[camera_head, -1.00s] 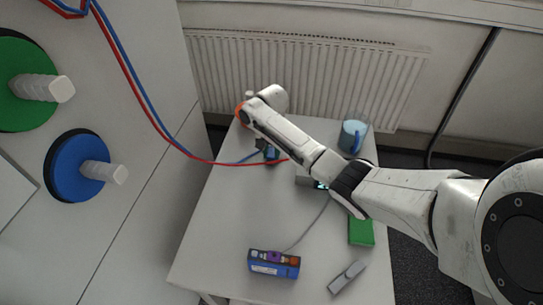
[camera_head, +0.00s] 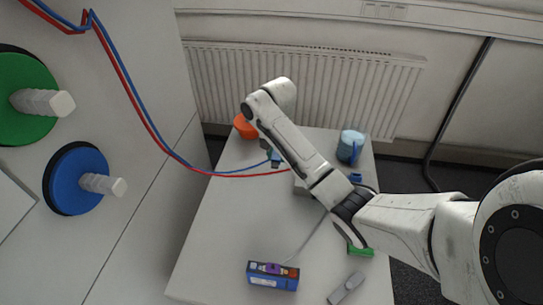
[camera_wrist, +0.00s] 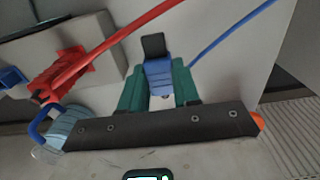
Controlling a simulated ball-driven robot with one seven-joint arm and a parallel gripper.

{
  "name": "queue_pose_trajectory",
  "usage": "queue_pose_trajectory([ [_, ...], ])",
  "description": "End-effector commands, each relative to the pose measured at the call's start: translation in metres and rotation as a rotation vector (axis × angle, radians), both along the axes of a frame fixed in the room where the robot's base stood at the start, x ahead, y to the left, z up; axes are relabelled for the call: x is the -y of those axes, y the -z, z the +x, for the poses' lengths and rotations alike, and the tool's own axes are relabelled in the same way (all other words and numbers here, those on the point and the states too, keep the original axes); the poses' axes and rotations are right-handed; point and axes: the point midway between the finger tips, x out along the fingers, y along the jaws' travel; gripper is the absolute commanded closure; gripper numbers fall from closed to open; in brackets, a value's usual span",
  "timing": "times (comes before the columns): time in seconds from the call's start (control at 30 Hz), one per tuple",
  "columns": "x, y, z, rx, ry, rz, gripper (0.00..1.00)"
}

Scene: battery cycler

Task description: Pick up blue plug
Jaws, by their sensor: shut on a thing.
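The blue plug (camera_wrist: 158,75) has a dark tip and is clamped between the two green fingers of my gripper (camera_wrist: 160,92) in the wrist view. A blue cable (camera_wrist: 232,32) runs from the plug's area toward the upper right. In the head view my gripper (camera_head: 274,157) is small and partly covered by my arm, over the far part of the table. The plug's height above the table is hard to tell.
A red plug (camera_wrist: 72,70) with a red cable lies by a grey box (camera_wrist: 105,35). A blue mug (camera_head: 350,146) and an orange object (camera_head: 245,127) stand at the table's far end. A battery pack (camera_head: 272,276) and grey tool (camera_head: 346,288) lie near the front.

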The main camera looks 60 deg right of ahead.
Motion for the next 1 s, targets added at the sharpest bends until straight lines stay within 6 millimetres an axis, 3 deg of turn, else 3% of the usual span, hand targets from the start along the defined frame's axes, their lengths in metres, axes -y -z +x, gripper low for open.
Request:
queue_pose_trajectory([
  [0.1,-0.009,-0.021,-0.015,0.000,0.000,0.002,0.96],
  [0.57,-0.041,-0.050,-0.069,0.000,0.001,0.003,0.96],
  [1.0,-0.047,-0.051,-0.084,0.000,0.001,-0.002,0.96],
])
